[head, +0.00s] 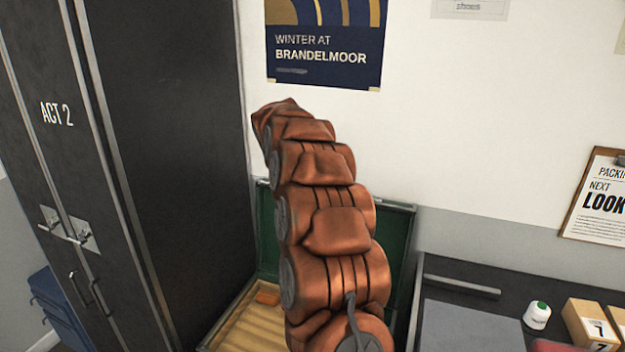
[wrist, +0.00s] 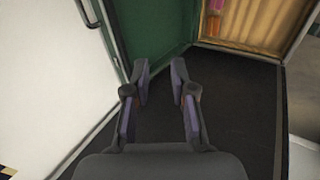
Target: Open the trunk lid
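The trunk (head: 247,328) stands behind my arm in the head view, its tan inside partly showing. Its green-lined lid (head: 397,240) stands raised at the back, near the wall; my copper arm hides its middle. In the wrist view the green lining of the lid (wrist: 158,28) is ahead of the fingers, with the trunk's tan inside (wrist: 262,28) at upper right. My gripper (wrist: 161,76) is open and empty, its fingers apart over a dark surface. I cannot tell whether a finger touches the lid. The gripper does not show in the head view.
A tall dark cabinet (head: 165,140) marked ACT 2 stands left of the trunk. A dark counter (head: 510,290) at right holds a white bottle (head: 537,316) and number blocks (head: 590,326). A small orange item (head: 268,298) lies in the trunk. A poster (head: 325,45) hangs on the wall.

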